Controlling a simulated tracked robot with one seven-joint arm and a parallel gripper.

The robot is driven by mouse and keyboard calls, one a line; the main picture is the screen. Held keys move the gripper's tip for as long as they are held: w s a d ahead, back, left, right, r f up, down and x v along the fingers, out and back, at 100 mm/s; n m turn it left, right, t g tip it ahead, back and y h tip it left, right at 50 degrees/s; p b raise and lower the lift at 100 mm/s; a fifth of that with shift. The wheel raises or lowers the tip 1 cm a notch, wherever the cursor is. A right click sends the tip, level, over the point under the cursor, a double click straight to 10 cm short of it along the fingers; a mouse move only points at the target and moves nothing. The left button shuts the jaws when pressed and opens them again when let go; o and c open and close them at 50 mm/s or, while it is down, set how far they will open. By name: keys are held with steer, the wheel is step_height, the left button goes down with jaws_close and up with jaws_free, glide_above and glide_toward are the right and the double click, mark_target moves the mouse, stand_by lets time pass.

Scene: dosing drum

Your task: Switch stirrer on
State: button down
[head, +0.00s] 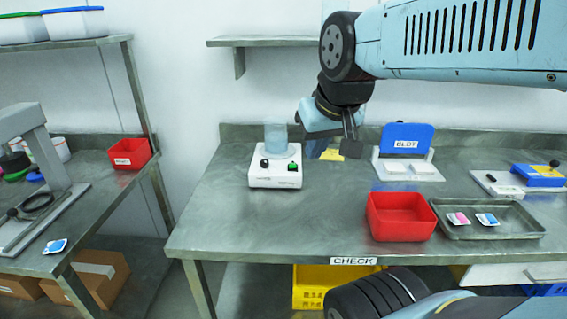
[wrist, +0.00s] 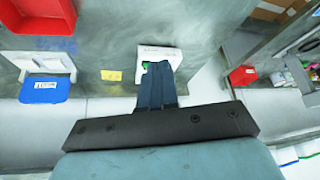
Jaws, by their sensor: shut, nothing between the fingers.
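The stirrer (head: 275,178) is a white box on the steel table, with a clear, bluish beaker (head: 276,138) standing on its top. A small green spot shows beside the fingertips there.
A yellow note (head: 333,154) lies right of the stirrer. Further right are a blue BLOT stand (head: 407,137), a red bin (head: 402,217) and a steel tray (head: 462,233) with small packets. The table in front of the stirrer is clear. A side bench stands at left.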

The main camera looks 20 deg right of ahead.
steer(key=w+m+y, duration=0.1)
steer(key=w+m, duration=0.1)
steer(key=w, duration=0.9)
steer(key=m+y, duration=0.2)
steer(key=m, duration=0.3)
glide_above(295, 165)
steer(key=w, duration=0.2)
step_height(295, 165, down, 10)
steer(key=shift+w+d+f+t, duration=0.25)
steer(key=shift+d+f+t, duration=0.15)
steer(key=shift+d, duration=0.15)
steer(key=shift+s+a+f, duration=0.15)
steer(key=shift+s+f, duration=0.2)
steer(key=shift+f, duration=1.05)
steer(key=shift+s+a+f, duration=0.15)
steer(key=shift+s+f, duration=0.25)
steer(key=shift+f, duration=1.05)
steer(key=shift+s+a+f, duration=0.15)
steer(key=shift+s+f, duration=0.2)
steer(key=shift+f, duration=1.05)
steer(key=shift+s+a+f, duration=0.1)
steer(key=shift+s+f, duration=0.15)
steer(key=shift+f, duration=0.5)
steer(key=shift+r, duration=0.1)
steer(key=shift+w+r, duration=0.25)
steer(key=shift+r, duration=0.5)
